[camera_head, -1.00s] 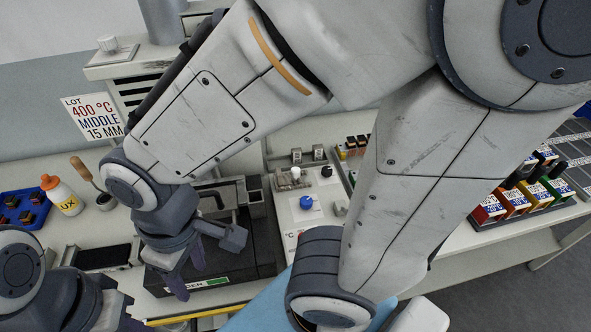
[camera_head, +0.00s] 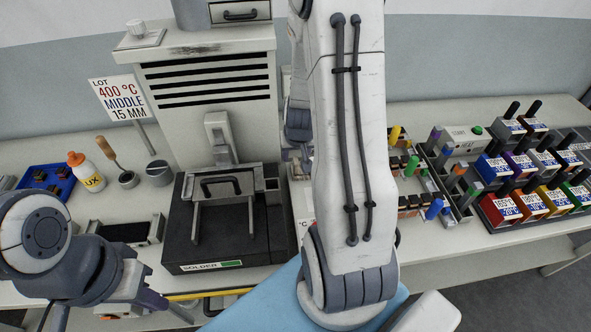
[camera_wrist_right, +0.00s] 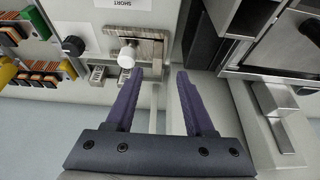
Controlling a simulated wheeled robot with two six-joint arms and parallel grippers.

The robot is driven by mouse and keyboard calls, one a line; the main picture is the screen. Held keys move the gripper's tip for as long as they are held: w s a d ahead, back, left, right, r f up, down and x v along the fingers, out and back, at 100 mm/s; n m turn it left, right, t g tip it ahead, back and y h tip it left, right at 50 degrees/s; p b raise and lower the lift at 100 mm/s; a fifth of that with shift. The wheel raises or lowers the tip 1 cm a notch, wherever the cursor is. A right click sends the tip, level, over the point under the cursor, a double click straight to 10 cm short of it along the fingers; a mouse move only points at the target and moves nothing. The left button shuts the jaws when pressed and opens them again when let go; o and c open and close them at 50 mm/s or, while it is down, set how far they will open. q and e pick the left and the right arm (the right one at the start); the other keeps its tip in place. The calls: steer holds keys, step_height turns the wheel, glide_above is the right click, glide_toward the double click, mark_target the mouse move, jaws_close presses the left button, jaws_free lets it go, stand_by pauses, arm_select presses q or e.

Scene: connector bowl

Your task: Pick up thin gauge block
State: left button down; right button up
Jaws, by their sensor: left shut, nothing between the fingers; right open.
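No piece in view is clearly marked as the thin gauge block. In the right wrist view, two small grey slotted blocks (camera_wrist_right: 104,74) stand left of the left finger, and two plain silvery blocks (camera_wrist_right: 277,112) lie to the right. I cannot tell which of these is the thin one. My right gripper (camera_wrist_right: 160,74) is open and empty, its fingertips near a white knob on a metal plate. In the head view it is hidden behind my right arm. My left gripper (camera_head: 167,305) is shut and empty at the lower left, near the bench's front edge.
A black solder unit (camera_head: 228,252) stands mid-bench. Left are a blue tray (camera_head: 40,190) and an orange-capped bottle (camera_head: 84,172). Right are a grey rack (camera_head: 455,205) and several coloured labelled boxes (camera_head: 530,205). A lot sign (camera_head: 125,100) reads 400 °C, MIDDLE, 15 MM.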

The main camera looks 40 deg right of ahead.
mark_target(296, 161)
steer(key=shift+d+x, duration=0.1)
steer(key=shift+x, duration=1.65)
steer(key=shift+d+x, duration=0.15)
steer(key=shift+x, duration=1.65)
steer(key=shift+r, duration=0.1)
jaws_close()
steer(key=shift+w, duration=0.1)
